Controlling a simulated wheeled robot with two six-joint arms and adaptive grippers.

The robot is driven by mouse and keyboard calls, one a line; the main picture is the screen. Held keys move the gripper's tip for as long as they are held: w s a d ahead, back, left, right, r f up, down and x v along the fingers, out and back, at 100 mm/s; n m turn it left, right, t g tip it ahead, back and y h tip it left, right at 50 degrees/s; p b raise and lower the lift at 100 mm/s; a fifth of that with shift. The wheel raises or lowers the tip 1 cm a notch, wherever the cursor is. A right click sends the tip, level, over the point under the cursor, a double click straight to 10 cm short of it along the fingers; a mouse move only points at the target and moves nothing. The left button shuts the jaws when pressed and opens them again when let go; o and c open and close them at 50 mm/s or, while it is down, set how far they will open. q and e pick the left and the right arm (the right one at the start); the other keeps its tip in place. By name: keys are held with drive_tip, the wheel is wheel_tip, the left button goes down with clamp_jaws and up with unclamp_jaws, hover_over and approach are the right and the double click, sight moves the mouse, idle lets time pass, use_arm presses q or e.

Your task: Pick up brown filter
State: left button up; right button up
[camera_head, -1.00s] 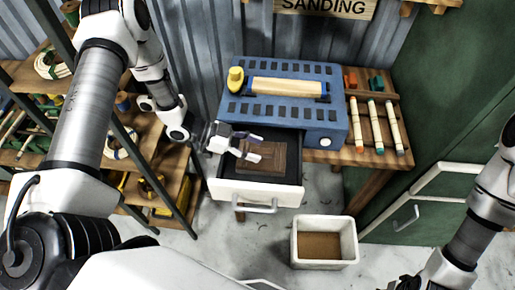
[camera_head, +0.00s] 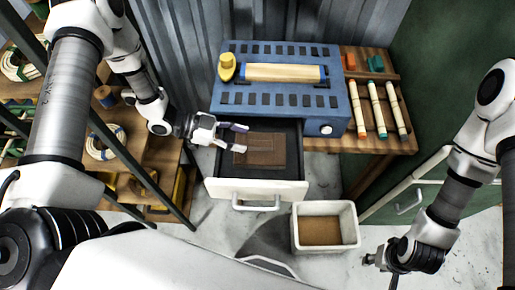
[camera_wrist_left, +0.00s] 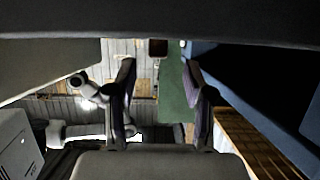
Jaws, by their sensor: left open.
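The brown filter (camera_head: 266,151) is a flat, dark brown rectangular piece. It lies in the open white-fronted drawer (camera_head: 255,188) below the blue machine. My left gripper (camera_head: 244,138) is open and reaches in from the left, with its fingers over the filter's left back part. Nothing is between the fingers. I cannot tell how far above the filter they are. In the left wrist view the open fingers (camera_wrist_left: 160,85) stand apart, and I cannot make out the filter there. My right gripper (camera_head: 373,261) is at the lower right, away from the drawer; its jaws are too small to read.
The blue machine (camera_head: 238,98) stands on the wooden bench behind the drawer. A white bin (camera_head: 325,250) with a brown bottom stands on the floor to the right front. Shelves (camera_head: 150,165) stand at left, and a green cabinet (camera_head: 450,100) at right.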

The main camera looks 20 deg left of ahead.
sight(256, 142)
use_arm(q)
drive_tip(key=b+x, duration=0.2)
drive_tip(key=x, duration=0.1)
drive_tip(key=b+x, duration=0.1)
drive_tip(key=x, duration=0.1)
drive_tip(key=shift+s+a+f, duration=0.1)
drive_tip(key=shift+s+f, duration=0.2)
drive_tip(key=shift+f, duration=0.05)
drive_tip(key=shift+w+d, duration=0.25)
drive_tip(key=shift+r, duration=0.1)
clamp_jaws()
drive_tip(key=shift+r, duration=0.1)
